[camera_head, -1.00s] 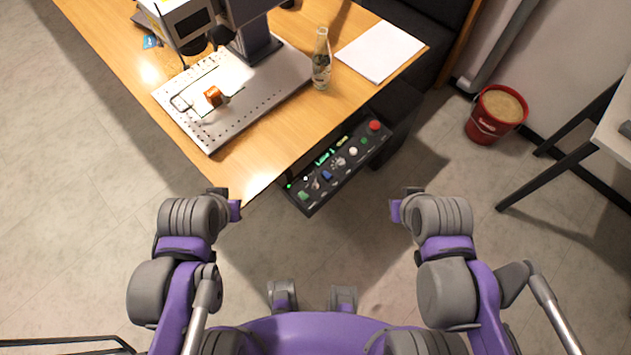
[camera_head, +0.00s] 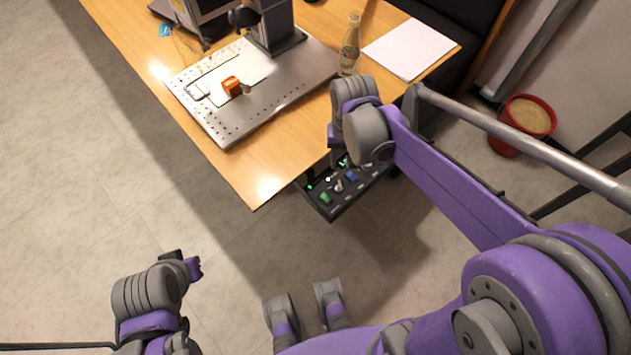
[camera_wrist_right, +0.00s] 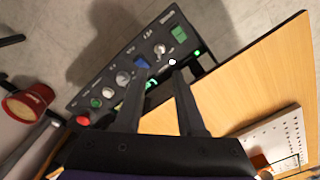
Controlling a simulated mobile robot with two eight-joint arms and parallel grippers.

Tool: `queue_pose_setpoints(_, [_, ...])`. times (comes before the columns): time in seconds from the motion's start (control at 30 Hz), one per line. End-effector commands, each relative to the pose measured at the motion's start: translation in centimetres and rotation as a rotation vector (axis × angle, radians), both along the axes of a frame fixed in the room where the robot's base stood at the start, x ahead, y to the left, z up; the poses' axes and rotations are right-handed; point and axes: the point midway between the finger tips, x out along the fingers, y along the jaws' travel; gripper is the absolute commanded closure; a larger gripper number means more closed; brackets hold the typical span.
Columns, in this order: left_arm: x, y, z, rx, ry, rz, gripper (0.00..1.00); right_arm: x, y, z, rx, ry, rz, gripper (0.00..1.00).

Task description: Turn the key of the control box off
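The black control box (camera_head: 345,202) is under the table's front edge in the head view, partly hidden by my right arm. In the right wrist view its panel (camera_wrist_right: 148,38) runs diagonally, with buttons, knobs and lights. A silver key-like switch (camera_wrist_right: 160,48) shows near the panel's upper right end; its exact turn is too small to tell. My right gripper (camera_wrist_right: 159,66) is open and empty, its two fingers pointing toward the panel near the blue button (camera_wrist_right: 141,62) and the switch. Contact is not clear. My left gripper (camera_head: 192,266) is low at the left, away from the box.
The wooden table (camera_head: 250,175) juts over the box and bears a metal perforated plate (camera_head: 215,125), an orange block (camera_head: 231,86), a glass bottle (camera_head: 350,50) and white paper (camera_head: 410,48). A red bucket (camera_head: 522,122) stands on the floor at right. Floor at left is clear.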

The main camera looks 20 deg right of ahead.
Motion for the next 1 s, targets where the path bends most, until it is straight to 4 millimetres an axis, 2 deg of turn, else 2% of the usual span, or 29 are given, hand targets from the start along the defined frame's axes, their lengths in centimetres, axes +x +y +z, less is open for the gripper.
queue_pose_setpoints(0.17, [0.0, 0.0, -0.4, 0.0, 0.001, 0.0, 1.0, 0.2, -0.1, -1.6, 0.001, 0.007, -0.007, 0.61])
queue_pose_setpoints(0.6, [-0.1, 0.0, -2.2, 0.0, 0.007, 0.0, 1.0, 0.2, -0.1, -9.3, 0.0, 0.005, -0.005, 0.61])
queue_pose_setpoints(0.8, [-0.1, 0.0, -2.5, 0.0, 0.008, 0.0, 1.0, 0.1, -0.1, -10.8, 0.0, 0.005, -0.005, 0.61])
queue_pose_setpoints(1.0, [-0.1, 0.0, -2.5, 0.0, 0.008, 0.0, 1.0, 0.1, -0.1, -10.9, 0.0, 0.005, -0.005, 0.61])
